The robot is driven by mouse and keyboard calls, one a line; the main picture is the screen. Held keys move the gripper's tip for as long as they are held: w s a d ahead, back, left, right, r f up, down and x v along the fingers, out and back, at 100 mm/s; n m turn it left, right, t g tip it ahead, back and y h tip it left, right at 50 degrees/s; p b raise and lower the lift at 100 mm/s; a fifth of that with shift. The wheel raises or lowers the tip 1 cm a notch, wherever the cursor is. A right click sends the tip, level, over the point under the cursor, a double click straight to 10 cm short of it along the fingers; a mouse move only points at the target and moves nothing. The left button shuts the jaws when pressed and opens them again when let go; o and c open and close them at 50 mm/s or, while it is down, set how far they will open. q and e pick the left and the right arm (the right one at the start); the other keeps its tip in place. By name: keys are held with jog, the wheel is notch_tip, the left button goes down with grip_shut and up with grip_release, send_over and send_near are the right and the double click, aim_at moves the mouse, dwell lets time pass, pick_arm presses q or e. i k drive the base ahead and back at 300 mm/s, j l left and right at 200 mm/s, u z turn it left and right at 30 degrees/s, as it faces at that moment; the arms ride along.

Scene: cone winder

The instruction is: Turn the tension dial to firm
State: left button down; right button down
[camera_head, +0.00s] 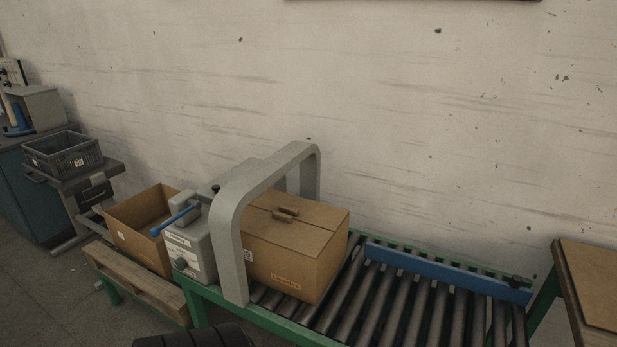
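A grey machine box (195,240) stands at the left end of the roller conveyor, beside a grey arch. A small dark round knob (181,264) sits low on its front; it may be the tension dial, but its setting is too small to read. White label plates (178,241) are on the same face, their text unreadable. A lever with a blue handle (176,220) sticks out to the left near the box top. At the far left edge, a pale machine with a blue part (17,122) stands on a cabinet, partly cut off.
A closed carton (296,252) sits on the rollers under the grey arch (230,240). An open carton (140,221) stands left of the box by a wooden pallet (135,280). A dark crate (62,155) is farther left. The right rollers (420,310) are clear.

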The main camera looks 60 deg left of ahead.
aim_at(180, 264)
jog(key=u, duration=1.35)
jog(key=j+u, duration=0.25)
jog(key=j, duration=0.15)
jog(key=i+j+u, duration=0.1)
jog(key=j+u, duration=0.15)
jog(key=j, duration=0.15)
jog(key=i+j+u, duration=0.1)
jog(key=j+u, duration=0.2)
jog(key=j, duration=0.1)
